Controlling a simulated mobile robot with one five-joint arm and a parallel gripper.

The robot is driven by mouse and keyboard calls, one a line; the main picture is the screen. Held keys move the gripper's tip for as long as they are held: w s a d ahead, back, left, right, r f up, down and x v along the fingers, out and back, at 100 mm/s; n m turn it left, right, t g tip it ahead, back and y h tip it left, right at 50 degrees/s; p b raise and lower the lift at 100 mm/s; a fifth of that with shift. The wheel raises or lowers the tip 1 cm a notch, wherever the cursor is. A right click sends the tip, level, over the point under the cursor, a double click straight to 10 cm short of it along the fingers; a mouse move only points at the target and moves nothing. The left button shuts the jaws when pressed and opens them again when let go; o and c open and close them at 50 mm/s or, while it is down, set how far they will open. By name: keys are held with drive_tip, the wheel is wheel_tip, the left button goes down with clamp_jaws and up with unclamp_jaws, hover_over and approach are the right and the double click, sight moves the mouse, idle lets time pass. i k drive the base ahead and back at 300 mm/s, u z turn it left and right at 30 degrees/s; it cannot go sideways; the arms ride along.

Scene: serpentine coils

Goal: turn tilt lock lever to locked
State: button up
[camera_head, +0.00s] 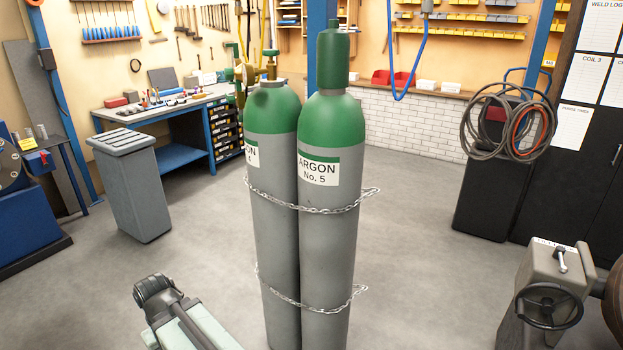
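A small lever (561,260) with a pale metal handle stands on top of the grey machine housing (546,272) at the lower right. A white label (553,243) lies behind the lever; its print is too small to read surely. I cannot tell which position the lever is in. A black handwheel (548,306) is on the front of the same housing, below the lever. Part of my arm shows at the bottom left, far from the lever. No gripper fingers show in this view.
Two green-topped gas cylinders (328,230) with chains (320,209) stand upright in the middle. A grey bin (130,185) and a workbench (180,104) are at left. A black cabinet with coiled cables (508,115) stands back right. Floor (430,270) between cylinders and housing is clear.

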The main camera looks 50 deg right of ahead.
sight(558, 254)
drive_tip(key=z, duration=3.3)
drive_tip(key=i, duration=0.9)
drive_tip(key=u, duration=0.1)
